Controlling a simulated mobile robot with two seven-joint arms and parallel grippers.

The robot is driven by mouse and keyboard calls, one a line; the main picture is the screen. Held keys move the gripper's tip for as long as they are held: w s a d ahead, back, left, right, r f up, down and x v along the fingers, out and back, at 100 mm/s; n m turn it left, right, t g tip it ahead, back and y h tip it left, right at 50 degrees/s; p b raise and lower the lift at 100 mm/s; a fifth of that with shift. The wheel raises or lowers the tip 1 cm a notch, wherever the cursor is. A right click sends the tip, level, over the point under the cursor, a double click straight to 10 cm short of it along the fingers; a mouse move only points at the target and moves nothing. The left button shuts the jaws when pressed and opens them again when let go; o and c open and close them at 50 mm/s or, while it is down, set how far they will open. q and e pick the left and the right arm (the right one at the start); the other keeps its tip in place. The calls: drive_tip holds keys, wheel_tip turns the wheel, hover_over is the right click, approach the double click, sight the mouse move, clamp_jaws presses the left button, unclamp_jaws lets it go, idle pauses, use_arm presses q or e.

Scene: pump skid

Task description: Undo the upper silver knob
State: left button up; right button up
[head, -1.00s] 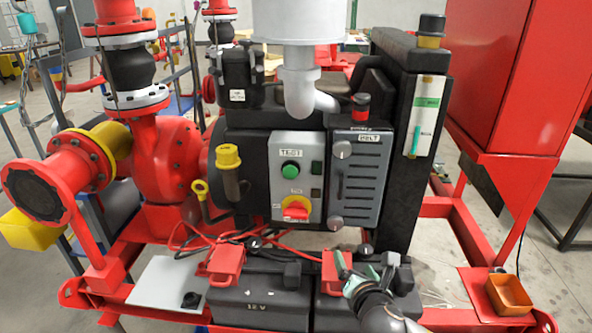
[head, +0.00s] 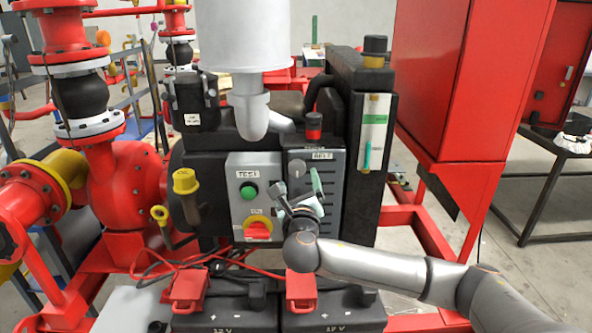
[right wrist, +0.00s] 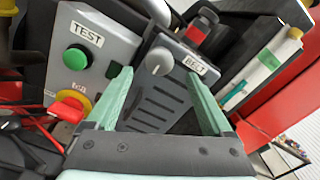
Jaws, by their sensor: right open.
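The upper silver knob (head: 297,168) sits at the top left of the grey slotted belt cover (head: 330,212), below its BELT label. In the right wrist view the knob (right wrist: 160,61) appears between and beyond the green fingertips. My right gripper (head: 298,189) is open and empty in front of the cover, just below the knob in the head view. It also shows in the right wrist view (right wrist: 160,80), with its fingers apart and not touching the knob. The cover's lower knob is hidden behind my right gripper. My left gripper is not in view.
Left of the cover is a panel with a green TEST button (head: 249,191) and a red-and-yellow switch (head: 258,228). Black batteries (head: 232,309) with red clamps lie below. A red cabinet (head: 450,75) stands right.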

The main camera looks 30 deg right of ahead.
sight(297, 170)
drive_tip(key=shift+x, duration=2.9)
clamp_jaws()
